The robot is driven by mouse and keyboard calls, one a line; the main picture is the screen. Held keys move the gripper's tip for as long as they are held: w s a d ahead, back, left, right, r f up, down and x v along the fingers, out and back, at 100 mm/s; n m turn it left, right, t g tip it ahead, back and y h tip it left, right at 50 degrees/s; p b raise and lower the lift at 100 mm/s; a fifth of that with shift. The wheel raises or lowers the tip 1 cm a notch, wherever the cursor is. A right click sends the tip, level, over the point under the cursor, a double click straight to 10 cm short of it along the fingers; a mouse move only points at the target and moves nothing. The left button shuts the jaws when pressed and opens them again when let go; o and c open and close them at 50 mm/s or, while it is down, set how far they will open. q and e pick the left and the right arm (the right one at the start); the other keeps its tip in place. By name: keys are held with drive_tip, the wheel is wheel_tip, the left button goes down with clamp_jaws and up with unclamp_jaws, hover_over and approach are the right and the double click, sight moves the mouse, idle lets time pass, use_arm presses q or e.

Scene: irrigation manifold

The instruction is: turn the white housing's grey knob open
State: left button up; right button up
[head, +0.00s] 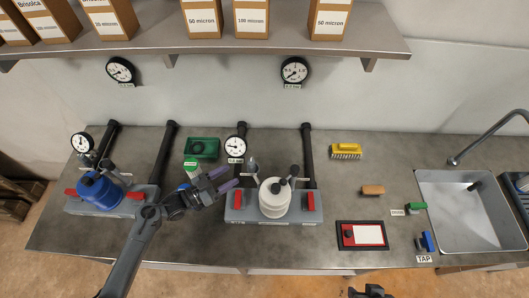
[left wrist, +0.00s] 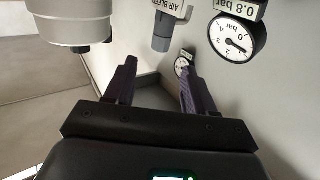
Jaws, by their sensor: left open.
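The white housing (head: 274,201) stands on a grey base with red levers, right of centre on the bench; its lower part shows at the upper left of the left wrist view (left wrist: 65,30). A small grey knob (head: 253,167) sits behind and left of it. In the left wrist view the grey knob (left wrist: 163,36) is beside an AIR BLEED label. My left gripper (head: 229,178) is open and empty, left of the housing, its fingers pointing toward the knob with a gap between. In the left wrist view the fingertips (left wrist: 158,62) appear below the knob.
A gauge (head: 235,146) stands behind the left gripper. A blue housing (head: 99,191) is at the left, a green tray (head: 202,148) at the back. A red-framed panel (head: 362,235), brushes and a sink (head: 470,215) lie to the right. A dark part of mine shows at the bottom edge.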

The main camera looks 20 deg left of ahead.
sight(251, 161)
use_arm(q)
drive_tip(key=x, duration=0.9)
drive_tip(key=shift+w+r, duration=0.15)
drive_tip(key=shift+r, duration=0.05)
drive_tip(key=shift+w+d, duration=0.3)
drive_tip(key=shift+w, duration=0.05)
use_arm(e)
drive_tip(key=shift+s+a+f, duration=0.2)
drive_tip(key=shift+s+a, duration=0.05)
drive_tip(key=shift+s, duration=0.1)
use_arm(q)
drive_tip(key=shift+c, duration=0.5)
